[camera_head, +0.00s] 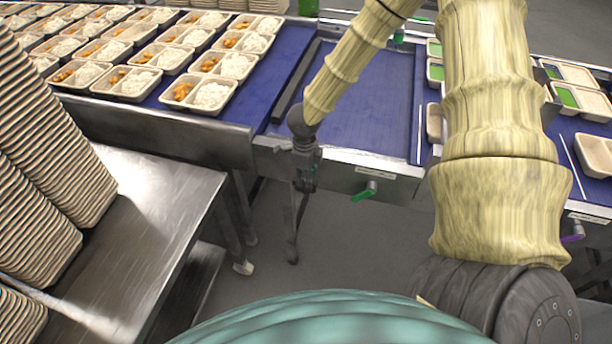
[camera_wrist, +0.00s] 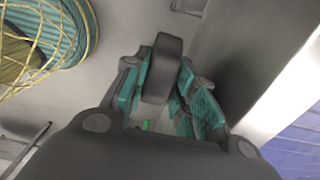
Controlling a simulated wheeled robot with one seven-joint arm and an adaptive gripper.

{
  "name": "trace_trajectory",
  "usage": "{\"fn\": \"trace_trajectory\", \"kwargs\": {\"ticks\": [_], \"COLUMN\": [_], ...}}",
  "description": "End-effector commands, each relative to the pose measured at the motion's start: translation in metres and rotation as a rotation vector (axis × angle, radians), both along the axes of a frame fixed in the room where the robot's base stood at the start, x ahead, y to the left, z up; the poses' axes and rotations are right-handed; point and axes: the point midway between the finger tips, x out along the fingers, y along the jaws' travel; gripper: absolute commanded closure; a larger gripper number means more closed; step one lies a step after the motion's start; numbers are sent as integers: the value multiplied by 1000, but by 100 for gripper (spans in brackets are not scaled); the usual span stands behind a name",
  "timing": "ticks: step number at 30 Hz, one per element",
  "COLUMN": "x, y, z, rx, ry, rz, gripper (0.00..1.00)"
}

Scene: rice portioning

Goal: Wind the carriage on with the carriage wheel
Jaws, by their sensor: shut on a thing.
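My gripper (camera_head: 301,180) points down at the front edge of the blue conveyor, left of the green-handled lever. In the wrist view its teal-padded fingers (camera_wrist: 160,82) are closed around a dark grey rounded piece (camera_wrist: 168,47), which looks like the rim of the carriage wheel. In the head view a thin dark upright shape (camera_head: 292,228) hangs below the gripper and may be this wheel seen edge-on. Its hub is hidden.
Filled trays (camera_head: 125,84) cover the belt (camera_head: 222,108) at the left. Tray stacks (camera_head: 62,140) stand on a steel table (camera_head: 150,215). A green lever (camera_head: 365,191) and a purple lever (camera_head: 573,233) stick out from the conveyor front. Grey floor (camera_head: 330,240) lies open below.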

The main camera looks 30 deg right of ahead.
Motion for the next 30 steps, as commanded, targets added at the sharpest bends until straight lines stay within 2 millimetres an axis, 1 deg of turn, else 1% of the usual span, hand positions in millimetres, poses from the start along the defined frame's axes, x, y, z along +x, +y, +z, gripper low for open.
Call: {"fn": "trace_trajectory", "kwargs": {"ticks": [1,6,22,30], "x": [1,3,10,11], "y": [0,0,5,7], "z": [3,4,-1,-1], "rx": [-11,-56,-228,-257], "ry": [10,61,260,296], "rz": [1,-1,-1,-1], "gripper": [97,97,97,97]}}
